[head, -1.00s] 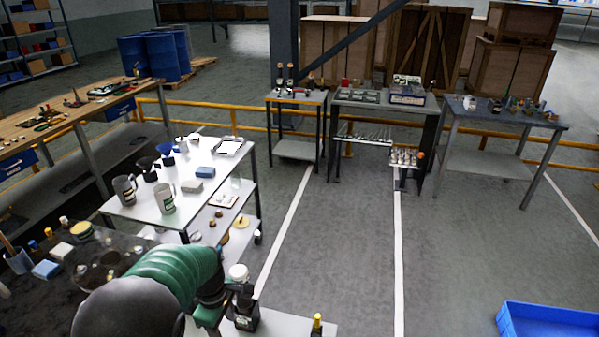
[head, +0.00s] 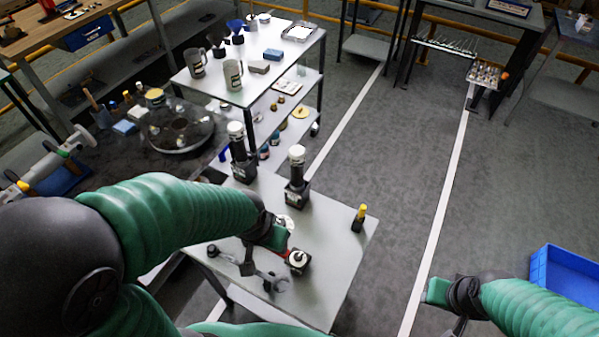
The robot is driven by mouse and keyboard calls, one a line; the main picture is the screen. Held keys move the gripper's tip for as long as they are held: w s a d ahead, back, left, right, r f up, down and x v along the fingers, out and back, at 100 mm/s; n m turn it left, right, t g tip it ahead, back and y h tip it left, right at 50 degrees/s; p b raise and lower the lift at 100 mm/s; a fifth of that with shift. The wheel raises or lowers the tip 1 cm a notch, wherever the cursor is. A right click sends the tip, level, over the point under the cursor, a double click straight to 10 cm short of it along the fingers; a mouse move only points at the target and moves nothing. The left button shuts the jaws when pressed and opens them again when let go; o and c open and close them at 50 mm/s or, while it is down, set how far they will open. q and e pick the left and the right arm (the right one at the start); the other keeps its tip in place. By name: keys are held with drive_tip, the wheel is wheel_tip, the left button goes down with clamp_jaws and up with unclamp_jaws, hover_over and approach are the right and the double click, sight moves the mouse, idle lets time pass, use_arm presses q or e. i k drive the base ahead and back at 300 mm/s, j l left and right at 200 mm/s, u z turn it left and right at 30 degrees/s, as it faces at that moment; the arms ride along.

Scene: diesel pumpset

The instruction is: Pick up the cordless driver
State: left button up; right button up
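My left gripper (head: 268,238) is low over the front of the grey table (head: 340,240). A small red and black tool with a pale round end (head: 298,259) shows just beside it, partly covered by the gripper. It may be the cordless driver, but I cannot tell for sure. I cannot see whether the gripper touches it or how its fingers stand. A grey spanner-like tool (head: 272,281) lies just in front.
Two black devices with white tops stand at the table's back, one at left (head: 240,160) and one nearer (head: 297,180). A yellow and black item (head: 359,218) stands near the right edge. A white trolley (head: 285,70) with jugs is behind. A blue crate (head: 565,280) is at right.

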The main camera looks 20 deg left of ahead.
sight(297, 153)
drive_tip(key=k+j+u, duration=0.1)
drive_tip(key=j+u, duration=0.15)
drive_tip(key=u, duration=0.15)
drive_tip(key=k+j+u, duration=0.1)
drive_tip(key=j+u, duration=0.15)
drive_tip(key=u, duration=0.15)
drive_tip(key=j+u, duration=0.25)
drive_tip(key=u, duration=0.2)
